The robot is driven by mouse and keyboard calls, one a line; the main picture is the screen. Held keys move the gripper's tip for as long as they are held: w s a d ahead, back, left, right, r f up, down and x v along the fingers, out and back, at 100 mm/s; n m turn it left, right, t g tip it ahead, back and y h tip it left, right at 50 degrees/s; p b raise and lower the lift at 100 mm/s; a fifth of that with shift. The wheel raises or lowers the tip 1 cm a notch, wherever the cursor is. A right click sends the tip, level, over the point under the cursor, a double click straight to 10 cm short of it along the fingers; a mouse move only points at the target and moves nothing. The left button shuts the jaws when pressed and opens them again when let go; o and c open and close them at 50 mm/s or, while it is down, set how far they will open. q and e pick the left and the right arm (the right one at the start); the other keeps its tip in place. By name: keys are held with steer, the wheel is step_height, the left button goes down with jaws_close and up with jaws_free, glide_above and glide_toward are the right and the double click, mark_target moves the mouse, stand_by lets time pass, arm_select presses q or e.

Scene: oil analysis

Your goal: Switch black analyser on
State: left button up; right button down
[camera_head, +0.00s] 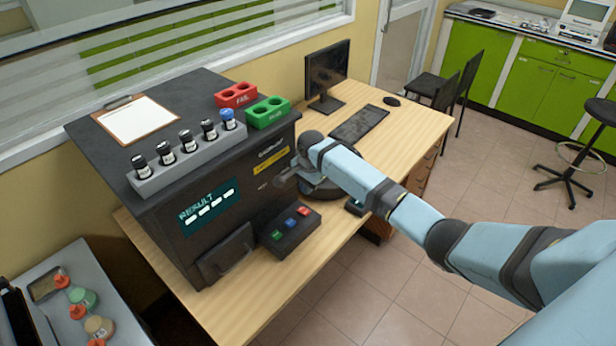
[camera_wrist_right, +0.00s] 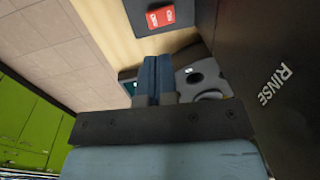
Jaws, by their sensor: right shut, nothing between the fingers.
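The black analyser (camera_head: 170,225) stands on the wooden desk. Its front display (camera_head: 208,205) reads RESULT with a row of dashes. I cannot tell whether the fingertips touch anything. No power switch can be made out. My left gripper is out of view.
A button box (camera_head: 290,232) with green, blue and red buttons sits before the analyser. A vial rack (camera_head: 187,160), clipboard (camera_head: 137,118), red holder (camera_head: 236,95) and green holder (camera_head: 268,112) stand on top. A monitor (camera_head: 327,70) and keyboard (camera_head: 359,125) are behind my right arm.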

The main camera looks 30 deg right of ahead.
steer(key=shift+s+d+r, duration=0.1)
steer(key=shift+s+r, duration=0.05)
steer(key=shift+r, duration=1)
steer(key=shift+s+r, duration=0.1)
steer(key=shift+r, duration=1.05)
steer(key=shift+f, duration=0.1)
steer(key=s+a+f+n+t, duration=0.1)
steer(key=s+a+f+n, duration=0.2)
steer(key=s+f, duration=0.1)
steer(key=s+a+f+n+t+y+p, duration=0.1)
steer(key=s+a+f+n, duration=0.2)
steer(key=s, duration=0.3)
steer(key=s+a+f+n+t, duration=0.2)
steer(key=s+a+f, duration=0.2)
steer(key=s+f, duration=0.1)
steer(key=shift+s+a+f+n+y+p, duration=0.2)
steer(key=shift+a+f+n+y+p, duration=0.1)
steer(key=shift+f+n+y+p, duration=0.1)
steer(key=s+a+r+n+t, duration=0.1)
steer(key=s+n+t, duration=0.1)
steer(key=s, duration=0.4)
steer(key=s+a+r+n+t+p, duration=0.1)
steer(key=s+a+r+n+t, duration=0.1)
steer(key=s, duration=0.5)
steer(key=s+a+r+n+t+y, duration=0.1)
steer(key=s+n, duration=0.3)
steer(key=s, duration=0.2)
steer(key=shift+s+a+r+t, duration=0.25)
steer(key=shift+s+r+t, duration=0.05)
steer(key=shift+s+t, duration=0.1)
